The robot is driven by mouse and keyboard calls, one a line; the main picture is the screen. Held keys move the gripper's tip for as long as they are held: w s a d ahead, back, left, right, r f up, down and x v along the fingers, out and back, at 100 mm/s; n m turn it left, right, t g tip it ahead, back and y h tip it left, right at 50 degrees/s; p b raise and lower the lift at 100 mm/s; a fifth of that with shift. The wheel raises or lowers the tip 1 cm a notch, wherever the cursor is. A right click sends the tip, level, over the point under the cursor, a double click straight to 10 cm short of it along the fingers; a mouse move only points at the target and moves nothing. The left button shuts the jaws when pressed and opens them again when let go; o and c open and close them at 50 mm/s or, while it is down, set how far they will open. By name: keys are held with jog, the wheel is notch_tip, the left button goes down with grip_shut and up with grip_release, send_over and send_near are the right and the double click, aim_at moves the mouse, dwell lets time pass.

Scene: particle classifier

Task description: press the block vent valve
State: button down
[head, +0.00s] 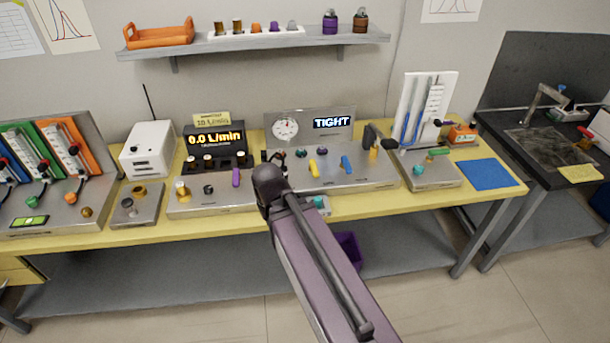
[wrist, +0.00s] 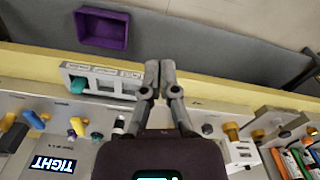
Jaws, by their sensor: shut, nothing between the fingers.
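A grey panel with a round gauge (head: 286,129) and a display reading TIGHT (head: 332,123) stands mid-bench. On its base are a yellow lever (head: 313,167), a blue lever (head: 346,164) and dark round knobs. A small pale block with a teal knob (wrist: 77,85) sits at the bench's front edge; the teal knob also shows in the head view (head: 320,203). I cannot read which control is marked as the block vent valve. My gripper (wrist: 160,70) is shut and empty, its tips just beside the small block. My arm hides the gripper in the head view.
A flow unit reading 0.0 L/min (head: 216,138) stands left of the gauge panel. A tube stand (head: 425,110) and a blue mat (head: 491,174) lie to the right. A purple bin (head: 350,248) is below the bench front. A shelf (head: 255,42) hangs above.

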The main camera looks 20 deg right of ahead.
jog(key=shift+w, duration=0.1)
jog(key=w+d+f+n+t+h+b, duration=0.1)
jog(key=w+d+f+h+b, duration=0.2)
jog(key=b, duration=0.4)
jog(key=w+d+f+n+t+h+b, duration=0.1)
jog(key=w+d+f+t+h+b, duration=0.1)
jog(key=w+d+f+h+b, duration=0.2)
jog(key=w+d+f+t+h+b, duration=0.1)
jog(key=w+d+f+h+b, duration=0.2)
jog(key=w+b, duration=0.5)
jog(key=shift+d+f+n+t+h+b, duration=0.25)
jog(key=shift+f+n+t+h+b, duration=0.2)
jog(key=shift+h+b, duration=0.45)
jog(key=w+h+b, duration=0.1)
jog(key=b, duration=0.1)
jog(key=w+n+t+h+b, duration=0.1)
jog(key=w+b, duration=0.1)
jog(key=w+n+t+b, duration=0.1)
jog(key=b, duration=0.1)
jog(key=shift+w+a+t+h, duration=0.25)
jog(key=shift+w+h, duration=0.05)
jog(key=shift+h, duration=0.1)
jog(key=shift+w+a+r+n+t+h+b, duration=0.1)
jog(key=shift+w+a+n+t+h+b, duration=0.25)
jog(key=shift+w+b, duration=0.4)
jog(key=shift+w+a+r+t+h+b, duration=0.1)
jog(key=shift+r+t+h+b, duration=0.15)
jog(key=shift+t+b, duration=0.1)
